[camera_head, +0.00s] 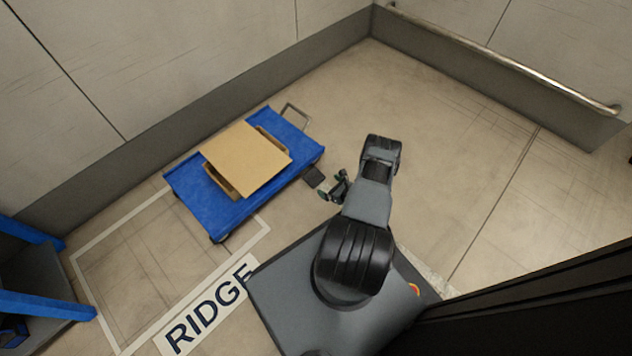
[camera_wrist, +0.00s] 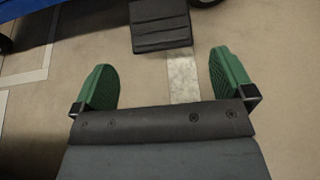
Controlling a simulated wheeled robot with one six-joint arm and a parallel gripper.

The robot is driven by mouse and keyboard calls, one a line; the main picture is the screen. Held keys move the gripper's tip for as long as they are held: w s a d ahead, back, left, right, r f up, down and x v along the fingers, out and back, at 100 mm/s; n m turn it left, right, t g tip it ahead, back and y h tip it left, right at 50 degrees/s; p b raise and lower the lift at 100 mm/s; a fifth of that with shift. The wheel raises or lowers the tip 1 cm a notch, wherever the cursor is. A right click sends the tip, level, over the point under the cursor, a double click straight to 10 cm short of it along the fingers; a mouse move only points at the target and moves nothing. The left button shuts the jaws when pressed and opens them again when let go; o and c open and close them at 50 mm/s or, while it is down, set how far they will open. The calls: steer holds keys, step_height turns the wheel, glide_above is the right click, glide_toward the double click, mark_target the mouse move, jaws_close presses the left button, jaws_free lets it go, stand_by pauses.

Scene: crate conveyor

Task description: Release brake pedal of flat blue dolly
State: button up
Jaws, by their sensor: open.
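The flat blue dolly (camera_head: 225,212) stands on the floor left of my arm, with a cardboard box (camera_head: 246,158) on its deck. Its dark brake pedal (camera_head: 314,177) sticks out from the side facing my arm. In the wrist view the ribbed black pedal (camera_wrist: 160,27) is at the top centre, and a bit of the dolly's blue edge shows at the top left. My gripper (camera_head: 334,187) is beside the pedal, apart from it in the wrist view. Its two green fingers (camera_wrist: 164,80) are spread wide with nothing between them. The pedal lies beyond the fingertips.
A metal handle (camera_head: 297,115) rises at the dolly's far end. A white floor outline with the word RIDGE (camera_head: 210,305) lies at the front. A blue-framed rack (camera_head: 45,275) is at the lower left. Walls and a rail (camera_head: 500,60) bound the back. Floor at the right is clear.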

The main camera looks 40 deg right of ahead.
mark_target(315, 178)
steer(key=b+x, duration=0.2)
steer(key=x, duration=0.5)
steer(key=shift+f+b, duration=0.2)
steer(key=shift+b, duration=0.15)
steer(key=shift+x, duration=0.75)
steer(key=shift+r, duration=0.15)
steer(key=shift+c, duration=0.2)
